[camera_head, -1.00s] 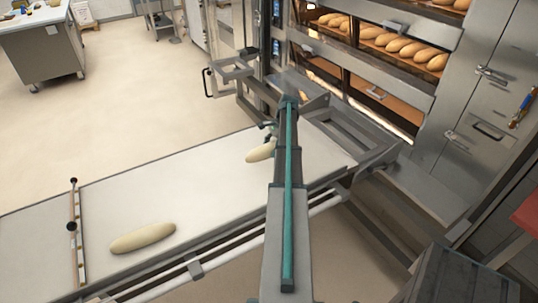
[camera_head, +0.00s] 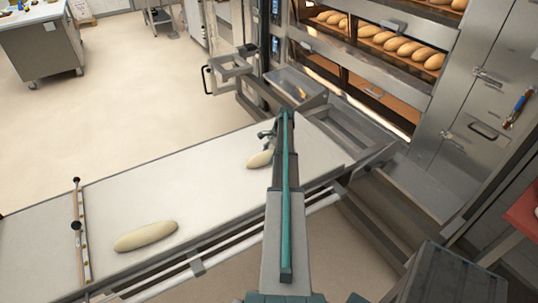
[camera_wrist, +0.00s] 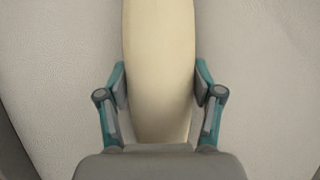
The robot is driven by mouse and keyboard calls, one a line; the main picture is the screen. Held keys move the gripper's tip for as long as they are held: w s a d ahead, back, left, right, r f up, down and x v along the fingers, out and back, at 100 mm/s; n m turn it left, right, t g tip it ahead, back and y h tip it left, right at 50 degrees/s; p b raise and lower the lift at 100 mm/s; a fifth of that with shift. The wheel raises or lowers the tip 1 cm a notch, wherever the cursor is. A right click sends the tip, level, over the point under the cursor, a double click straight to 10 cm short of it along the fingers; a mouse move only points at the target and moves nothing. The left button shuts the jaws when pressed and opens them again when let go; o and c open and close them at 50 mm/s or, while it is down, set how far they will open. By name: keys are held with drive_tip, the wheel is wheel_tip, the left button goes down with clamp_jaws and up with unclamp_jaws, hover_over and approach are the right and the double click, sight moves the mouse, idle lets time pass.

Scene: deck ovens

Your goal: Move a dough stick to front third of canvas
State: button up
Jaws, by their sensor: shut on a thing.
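A pale dough stick (camera_wrist: 159,60) lies between the two fingers of my gripper (camera_wrist: 160,92) in the wrist view, and the fingers press on its sides. In the head view this dough stick (camera_head: 260,159) shows beside my arm, over the white canvas (camera_head: 210,190), towards its oven end. Part of it is hidden behind my arm. I cannot tell whether it touches the canvas. My gripper (camera_head: 268,137) is partly hidden too. A second dough stick (camera_head: 146,237) lies on the canvas at the lower left, near a slim crossbar (camera_head: 80,230) with dark knobs.
The deck oven (camera_head: 375,70) with several baked loaves stands at the upper right. A metal frame (camera_head: 345,130) lies between canvas and oven. A rail (camera_head: 240,250) runs along the canvas's near side. The canvas between the two dough sticks is clear.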

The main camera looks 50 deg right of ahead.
drive_tip(key=shift+f, duration=0.1)
drive_tip(key=o, duration=1.6)
drive_tip(key=shift+c, duration=0.2)
drive_tip(key=b+v, duration=0.3)
drive_tip(key=v, duration=0.9)
drive_tip(key=shift+b, duration=0.3)
